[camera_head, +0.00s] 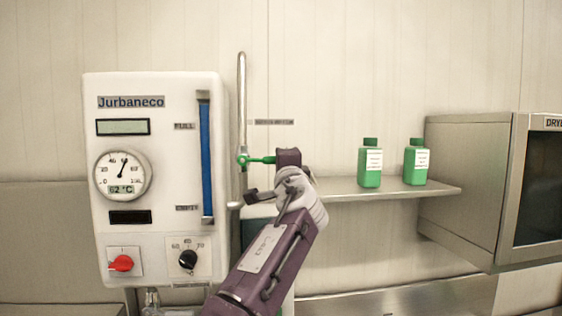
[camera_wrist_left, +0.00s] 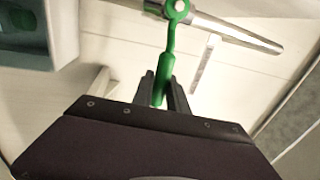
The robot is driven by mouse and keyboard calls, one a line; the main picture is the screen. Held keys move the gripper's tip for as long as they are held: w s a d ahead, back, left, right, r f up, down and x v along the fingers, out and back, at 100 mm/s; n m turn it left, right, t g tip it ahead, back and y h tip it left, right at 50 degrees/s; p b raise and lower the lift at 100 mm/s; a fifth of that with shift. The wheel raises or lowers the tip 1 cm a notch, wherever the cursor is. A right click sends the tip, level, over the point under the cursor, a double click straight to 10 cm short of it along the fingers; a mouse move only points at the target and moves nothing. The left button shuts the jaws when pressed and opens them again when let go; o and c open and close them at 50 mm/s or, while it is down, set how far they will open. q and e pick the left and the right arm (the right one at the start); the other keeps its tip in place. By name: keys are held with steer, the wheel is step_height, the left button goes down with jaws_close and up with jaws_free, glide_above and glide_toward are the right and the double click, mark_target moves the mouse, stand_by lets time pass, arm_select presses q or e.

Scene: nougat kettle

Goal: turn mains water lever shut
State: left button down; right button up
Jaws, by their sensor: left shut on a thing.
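The green mains water lever (camera_head: 258,160) sits on a thin vertical metal pipe (camera_head: 242,100), just right of the white kettle panel. In the head view the lever points right, roughly level, across the pipe. My left gripper (camera_head: 277,160) is at the lever's free end and shut on it. In the left wrist view the green lever (camera_wrist_left: 172,45) runs from its round hub on the metal pipe (camera_wrist_left: 235,34) down between the dark fingers of my left gripper (camera_wrist_left: 162,90). The fingers hide part of the lever's end. My right gripper is in neither view.
The white Jurbaneco panel (camera_head: 150,240) has a gauge, a blue level tube (camera_head: 206,150), a red knob (camera_head: 122,263) and a black dial (camera_head: 188,260). Two green bottles (camera_head: 370,165) (camera_head: 416,162) stand on a metal shelf (camera_head: 335,193). A steel dryer (camera_head: 470,180) is at right.

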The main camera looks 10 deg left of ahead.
arm_select(q)
steer(key=shift+r, duration=0.1)
steer(key=c, duration=1.6)
jaws_free()
steer(key=b+v, duration=0.6)
steer(key=v, duration=0.3)
steer(key=shift+w, duration=0.1)
